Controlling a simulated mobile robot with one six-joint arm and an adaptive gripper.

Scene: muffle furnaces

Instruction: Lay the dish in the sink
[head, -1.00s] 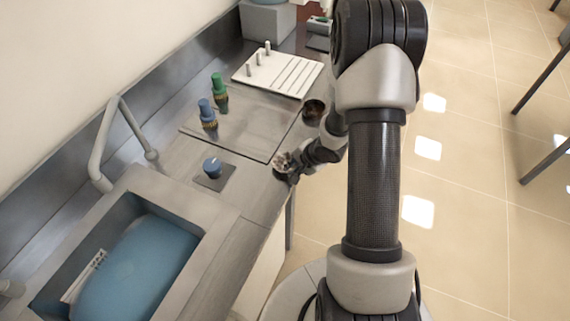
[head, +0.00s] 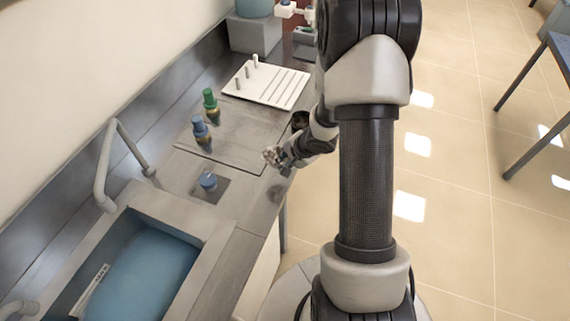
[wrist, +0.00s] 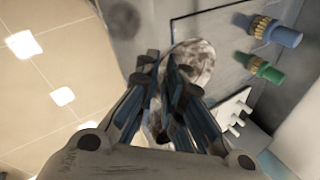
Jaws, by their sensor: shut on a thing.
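The dish (wrist: 196,60) is a round, mottled grey piece at the fingertips in the wrist view. My gripper (wrist: 172,75) is shut on it; the fingers hide part of the dish. In the head view my gripper (head: 276,158) is above the counter near its front edge, by the corner of a flat sheet. The dish is hard to make out there. The sink (head: 215,237) is at the lower left, apart from my gripper, with a blue interior and a pale slotted strip inside at its left.
A blue-topped bottle (head: 201,133) and a green-topped bottle (head: 210,105) stand on the sheet. A white pegged rack (head: 266,84) lies farther back. A tap (head: 102,165) arches behind the sink.

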